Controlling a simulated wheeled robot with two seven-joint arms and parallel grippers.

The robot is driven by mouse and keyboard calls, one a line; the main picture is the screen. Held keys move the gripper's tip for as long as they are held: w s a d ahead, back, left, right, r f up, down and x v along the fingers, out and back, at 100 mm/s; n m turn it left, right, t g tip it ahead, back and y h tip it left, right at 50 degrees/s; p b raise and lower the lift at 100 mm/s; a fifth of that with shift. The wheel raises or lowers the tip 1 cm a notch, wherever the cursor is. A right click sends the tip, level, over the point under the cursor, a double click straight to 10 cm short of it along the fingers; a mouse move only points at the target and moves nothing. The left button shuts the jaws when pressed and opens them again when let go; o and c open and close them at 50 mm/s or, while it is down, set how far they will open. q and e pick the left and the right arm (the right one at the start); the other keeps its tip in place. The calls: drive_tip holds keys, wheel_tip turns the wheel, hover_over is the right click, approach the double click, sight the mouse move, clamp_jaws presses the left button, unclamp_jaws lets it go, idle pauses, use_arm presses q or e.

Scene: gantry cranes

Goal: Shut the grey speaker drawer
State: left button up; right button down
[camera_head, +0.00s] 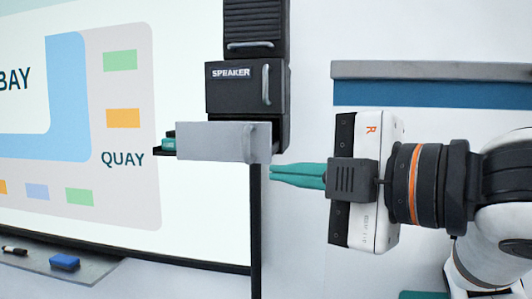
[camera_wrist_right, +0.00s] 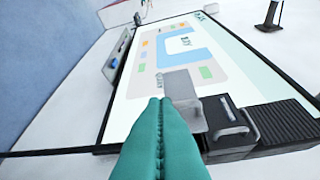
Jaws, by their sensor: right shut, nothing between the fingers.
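The grey speaker drawer (camera_head: 208,141) stands out open below the black cabinet marked SPEAKER (camera_head: 228,90). Its flat front carries a vertical grey handle at the right end. Something teal and dark shows behind its left edge. The drawer front also shows in the wrist view (camera_wrist_right: 180,86), just beyond my fingertips. My right gripper (camera_head: 272,175) has its teal fingers shut and empty. In the head view the fingertips are close to the drawer's lower right corner; I cannot tell whether they touch it. My left gripper is not in view.
A board (camera_head: 70,150) with a bay and quay picture hangs behind and left. A tray (camera_head: 60,268) below it holds a blue block (camera_head: 64,261) and a marker (camera_head: 14,250). A grey ledge (camera_head: 425,71) runs along the wall at right.

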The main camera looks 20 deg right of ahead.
drive_tip(key=s+d+r+n+t, duration=0.1)
drive_tip(key=s+r+n, duration=0.1)
drive_tip(key=s, duration=0.4)
drive_tip(key=shift+h, duration=0.3)
drive_tip(key=d+p+x, duration=0.1)
drive_tip(key=x, duration=0.3)
drive_tip(key=p+x, duration=0.2)
drive_tip(key=x, duration=0.2)
drive_tip(key=w+d+p+x, duration=0.1)
drive_tip(key=x, duration=0.4)
drive_tip(key=shift+d+p, duration=0.3)
drive_tip(key=shift+d, duration=0.1)
drive_tip(key=shift+w+d, duration=0.1)
drive_tip(key=shift+w, duration=0.15)
drive_tip(key=w+d+p, duration=0.2)
drive_tip(key=w+d, duration=0.5)
drive_tip(key=w, duration=0.3)
drive_tip(key=shift+p, duration=0.4)
